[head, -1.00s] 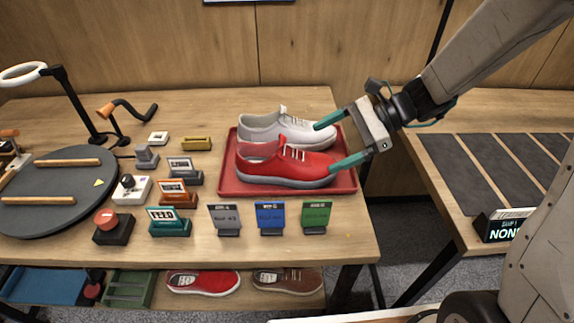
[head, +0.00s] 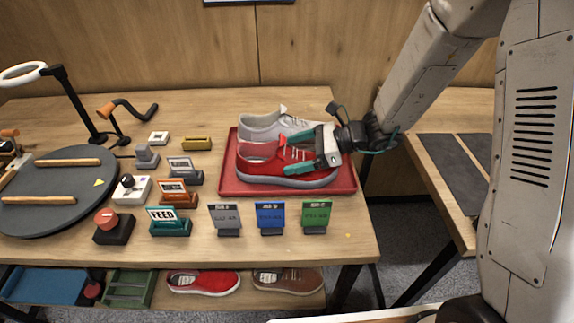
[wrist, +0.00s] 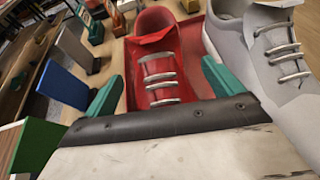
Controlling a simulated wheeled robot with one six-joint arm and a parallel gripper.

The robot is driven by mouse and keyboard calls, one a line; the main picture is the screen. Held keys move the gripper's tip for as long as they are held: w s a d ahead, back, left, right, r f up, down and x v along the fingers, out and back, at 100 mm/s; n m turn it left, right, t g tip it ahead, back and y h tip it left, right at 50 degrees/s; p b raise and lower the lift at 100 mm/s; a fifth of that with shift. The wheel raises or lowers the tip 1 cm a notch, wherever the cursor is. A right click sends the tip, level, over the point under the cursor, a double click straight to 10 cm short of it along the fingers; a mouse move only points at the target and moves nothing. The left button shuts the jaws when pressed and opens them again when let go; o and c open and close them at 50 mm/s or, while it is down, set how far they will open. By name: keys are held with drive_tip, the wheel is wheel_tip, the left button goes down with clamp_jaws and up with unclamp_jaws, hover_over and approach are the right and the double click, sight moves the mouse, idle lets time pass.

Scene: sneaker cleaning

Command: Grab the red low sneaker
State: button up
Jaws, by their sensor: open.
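The red low sneaker (head: 258,165) with a grey sole lies on a red tray (head: 232,186), toe to the right in the head view. A white sneaker (head: 262,126) lies behind it on the same tray. My gripper (head: 290,153) is open at the red sneaker, its teal fingers reaching along its toe and laces from the right. In the wrist view the red sneaker (wrist: 152,56) lies between my two spread fingers, with the white sneaker (wrist: 235,35) to the right. Its toe is hidden by my gripper's body. Whether the fingers touch it I cannot tell.
Grey, blue (head: 270,215) and green (head: 316,214) cards stand in front of the tray. A dark round turntable (head: 50,215) and several small control boxes are on the left. Another red sneaker (head: 203,282) and a brown shoe (head: 287,281) lie on the lower shelf.

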drive_tip(key=c, duration=1.2)
drive_tip(key=shift+c, duration=0.5)
drive_tip(key=shift+r, duration=0.15)
